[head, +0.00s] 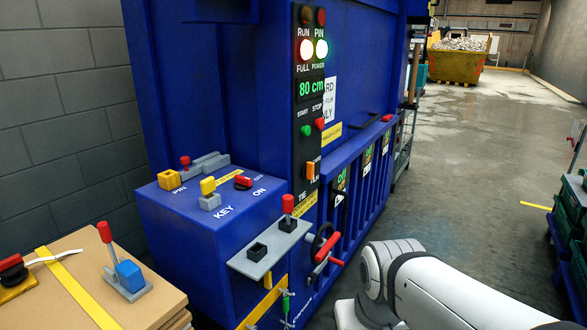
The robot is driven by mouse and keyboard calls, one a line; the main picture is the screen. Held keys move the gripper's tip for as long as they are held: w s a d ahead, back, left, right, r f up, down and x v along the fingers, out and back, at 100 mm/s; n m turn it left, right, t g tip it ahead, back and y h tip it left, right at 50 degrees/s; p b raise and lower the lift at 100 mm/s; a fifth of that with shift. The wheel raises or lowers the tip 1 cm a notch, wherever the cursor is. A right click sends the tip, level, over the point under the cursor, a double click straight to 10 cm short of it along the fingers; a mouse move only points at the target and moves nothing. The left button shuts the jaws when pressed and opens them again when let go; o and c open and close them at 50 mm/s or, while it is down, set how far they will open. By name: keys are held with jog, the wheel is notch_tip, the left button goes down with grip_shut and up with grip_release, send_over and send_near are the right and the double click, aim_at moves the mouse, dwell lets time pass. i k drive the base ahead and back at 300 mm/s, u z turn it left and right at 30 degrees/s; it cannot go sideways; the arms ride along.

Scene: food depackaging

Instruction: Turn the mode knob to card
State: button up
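The blue machine (270,90) stands in the middle of the head view. An orange knob or switch (311,170) sits low on its black control strip, with small lettering beside it that I can only partly read. It may be the mode knob; its setting is unclear. A red knob (243,182) sits on top of the machine's blue side box, near "ON" and another small label. A partly hidden white sign (329,100) seems to read "CARD ONLY". My white arm enters at the lower right; my gripper is not in view.
Green START (306,131) and red STOP (319,124) buttons sit above the orange knob. A red-handled lever (288,208) and red-handled wheel (325,247) stick out in front. Stacked cardboard (85,290) is at lower left.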

aim_at(307, 168)
jog(key=i, duration=0.85)
jog(key=z, duration=0.05)
